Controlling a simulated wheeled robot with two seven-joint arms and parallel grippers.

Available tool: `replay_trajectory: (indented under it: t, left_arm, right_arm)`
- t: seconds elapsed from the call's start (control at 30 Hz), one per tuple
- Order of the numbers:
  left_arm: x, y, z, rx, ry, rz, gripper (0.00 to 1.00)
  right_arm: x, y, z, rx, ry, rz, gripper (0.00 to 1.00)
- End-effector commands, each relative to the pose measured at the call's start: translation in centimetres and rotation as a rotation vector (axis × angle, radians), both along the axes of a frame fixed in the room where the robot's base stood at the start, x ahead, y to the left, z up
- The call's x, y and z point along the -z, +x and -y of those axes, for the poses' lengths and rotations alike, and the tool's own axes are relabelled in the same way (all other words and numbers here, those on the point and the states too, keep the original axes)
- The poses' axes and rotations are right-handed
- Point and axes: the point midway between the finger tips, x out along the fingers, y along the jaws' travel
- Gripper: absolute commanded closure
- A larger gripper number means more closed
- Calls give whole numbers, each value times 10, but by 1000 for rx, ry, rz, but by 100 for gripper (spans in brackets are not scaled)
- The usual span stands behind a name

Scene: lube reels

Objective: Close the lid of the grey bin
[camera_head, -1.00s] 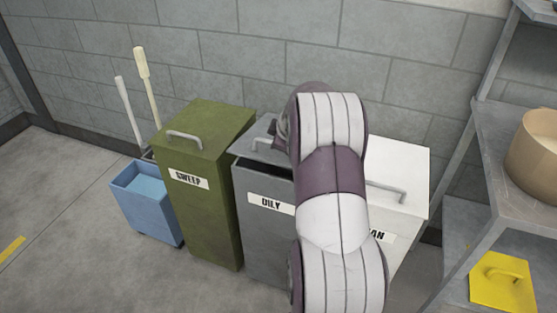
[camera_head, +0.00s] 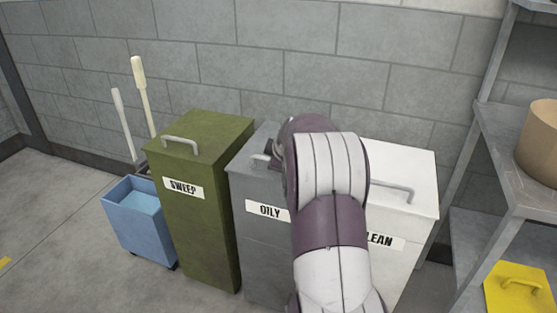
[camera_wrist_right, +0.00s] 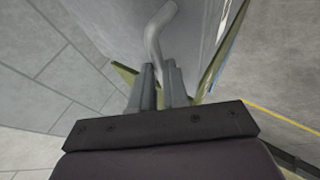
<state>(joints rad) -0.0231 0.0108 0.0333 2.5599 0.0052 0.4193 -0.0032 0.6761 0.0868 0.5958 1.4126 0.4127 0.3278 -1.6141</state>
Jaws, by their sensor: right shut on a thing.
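The grey bin (camera_head: 262,260), labelled OILY, stands between a green bin and a white bin in the head view. Its grey lid (camera_head: 262,136) lies down on the bin with no dark gap at the visible front edge. My right arm hides the lid's right part. My right gripper (camera_wrist_right: 159,76) is shut on the lid's curved grey handle (camera_wrist_right: 158,38) in the right wrist view; the handle runs between the two fingers. In the head view the gripper is mostly hidden behind my arm. My left gripper is not in view.
The green SWEEP bin (camera_head: 208,235) stands close on the left, the white CLEAN bin (camera_head: 415,215) close on the right. A blue bucket (camera_head: 138,220) with mop handles is far left. A metal shelf (camera_head: 510,165) stands at right. A block wall is behind.

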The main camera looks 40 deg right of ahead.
Motion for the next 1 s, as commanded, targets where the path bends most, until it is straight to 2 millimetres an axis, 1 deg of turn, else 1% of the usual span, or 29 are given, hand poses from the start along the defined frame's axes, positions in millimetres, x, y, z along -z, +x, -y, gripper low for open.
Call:
replay_trajectory:
  t: [0.03,0.07,0.1,0.13,0.47,0.57,0.7,0.83,0.9,1.0]
  left_arm:
    - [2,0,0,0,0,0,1]
    - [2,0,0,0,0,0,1]
    - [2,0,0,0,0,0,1]
    - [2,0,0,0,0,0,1]
    - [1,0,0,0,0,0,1]
    - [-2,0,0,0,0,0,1]
    - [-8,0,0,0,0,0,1]
    - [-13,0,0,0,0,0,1]
    - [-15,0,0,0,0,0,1]
    - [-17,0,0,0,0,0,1]
  right_arm:
    - [22,-6,-8,-8,39,-41,100]
    - [22,-6,-8,-8,39,-41,79]
    - [22,-6,-8,-7,39,-40,66]
    - [22,-6,-8,-7,39,-40,60]
    - [17,-6,-7,-6,33,-36,60]
    - [4,-14,-11,-7,32,-32,60]
    - [-27,-36,-22,-3,29,-28,60]
    - [-53,-56,-32,-5,27,-27,60]
    - [-64,-65,-37,-5,27,-27,60]
    - [-75,-74,-41,-4,28,-28,60]
